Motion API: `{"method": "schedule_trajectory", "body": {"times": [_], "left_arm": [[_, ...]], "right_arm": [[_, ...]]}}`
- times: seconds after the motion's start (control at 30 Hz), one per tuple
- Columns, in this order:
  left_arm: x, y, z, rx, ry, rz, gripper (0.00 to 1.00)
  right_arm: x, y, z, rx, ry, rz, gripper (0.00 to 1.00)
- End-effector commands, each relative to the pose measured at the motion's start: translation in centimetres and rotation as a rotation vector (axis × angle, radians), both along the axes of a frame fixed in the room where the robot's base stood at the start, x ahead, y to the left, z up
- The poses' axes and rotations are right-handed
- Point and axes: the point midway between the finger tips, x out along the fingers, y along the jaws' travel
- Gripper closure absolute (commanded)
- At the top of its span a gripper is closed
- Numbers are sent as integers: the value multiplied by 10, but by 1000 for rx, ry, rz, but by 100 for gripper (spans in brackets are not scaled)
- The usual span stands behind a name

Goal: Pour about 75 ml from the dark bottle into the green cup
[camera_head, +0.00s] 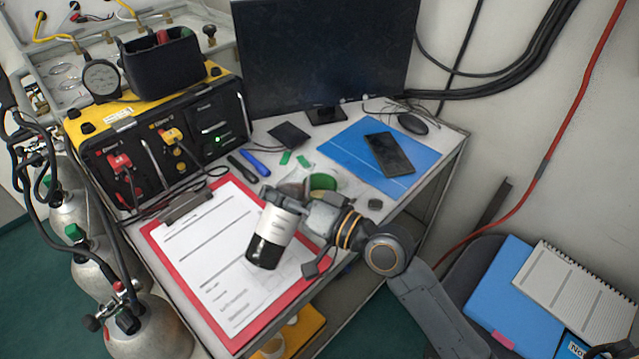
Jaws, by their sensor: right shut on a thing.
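The dark bottle (277,222) with a white label is in my right gripper (303,222), held over the right side of the clipboard. The bottle looks tilted, its dark base toward the lower left and its upper end toward the green cup. The green cup (323,182) stands on the table just behind the gripper, partly hidden by it and the bottle. I cannot tell whether liquid is flowing, nor the level in the cup. My left gripper is not in view.
A red clipboard (160,240) with papers lies at the table's front left. A blue folder (350,150) bears a dark phone (389,153). The yellow-black air panel (190,140) and a monitor (325,55) stand behind.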

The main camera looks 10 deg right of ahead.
Motion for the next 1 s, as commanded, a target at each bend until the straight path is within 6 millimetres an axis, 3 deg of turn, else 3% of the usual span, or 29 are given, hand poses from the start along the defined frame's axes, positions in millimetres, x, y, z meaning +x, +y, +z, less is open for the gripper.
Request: {"method": "schedule_trajectory", "body": {"times": [0.67,1.0], "left_arm": [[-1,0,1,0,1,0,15],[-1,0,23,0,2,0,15]], "right_arm": [[1,-1,4,-14,-19,0,100],[-1,1,27,-316,-301,1,100]]}}
